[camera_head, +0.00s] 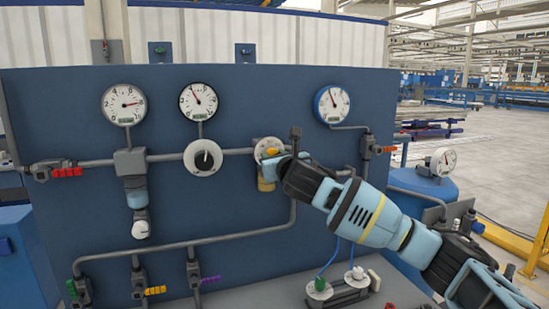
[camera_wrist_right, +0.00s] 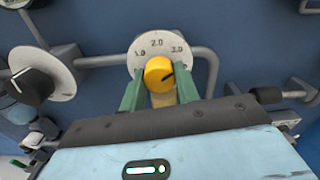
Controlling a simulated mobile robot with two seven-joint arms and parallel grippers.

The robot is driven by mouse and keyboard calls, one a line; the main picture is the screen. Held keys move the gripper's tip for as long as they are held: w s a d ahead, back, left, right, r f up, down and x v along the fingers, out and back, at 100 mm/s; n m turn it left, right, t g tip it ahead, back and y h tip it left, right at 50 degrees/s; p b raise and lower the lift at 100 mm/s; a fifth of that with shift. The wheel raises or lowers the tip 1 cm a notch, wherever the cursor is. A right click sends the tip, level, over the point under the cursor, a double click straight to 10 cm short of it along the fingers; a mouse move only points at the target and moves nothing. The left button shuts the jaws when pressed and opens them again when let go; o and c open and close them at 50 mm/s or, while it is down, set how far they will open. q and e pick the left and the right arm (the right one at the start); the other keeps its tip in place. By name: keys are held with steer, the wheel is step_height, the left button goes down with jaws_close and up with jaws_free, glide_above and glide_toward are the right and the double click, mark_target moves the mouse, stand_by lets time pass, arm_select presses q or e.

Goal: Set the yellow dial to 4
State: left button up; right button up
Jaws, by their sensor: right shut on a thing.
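The yellow dial (camera_wrist_right: 158,71) is a round knob on a white scale plate (camera_wrist_right: 157,45) marked 1.0, 2.0 and 3.0 in the right wrist view. A dark pointer line on the knob points to the right, past the 3.0 side; the number there is not readable. In the head view the dial (camera_head: 271,151) sits on the blue panel, partly hidden by my right gripper (camera_head: 277,159). My right gripper is shut on the dial, its green fingers (camera_wrist_right: 159,85) on either side of the knob. My left gripper is not in view.
A black knob on a white plate (camera_head: 203,158) is left of the dial. Round gauges (camera_head: 124,104), (camera_head: 198,101) and (camera_head: 332,104) are above. Grey pipes and a red-handled valve (camera_head: 66,171) cross the blue panel (camera_head: 90,215). Open floor lies to the right.

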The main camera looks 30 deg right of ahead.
steer(key=shift+m, duration=4.2)
steer(key=o, duration=1)
steer(key=shift+c, duration=0.2)
steer(key=v, duration=0.7)
steer(key=shift+s+a, duration=0.15)
steer(key=shift+s, duration=0.25)
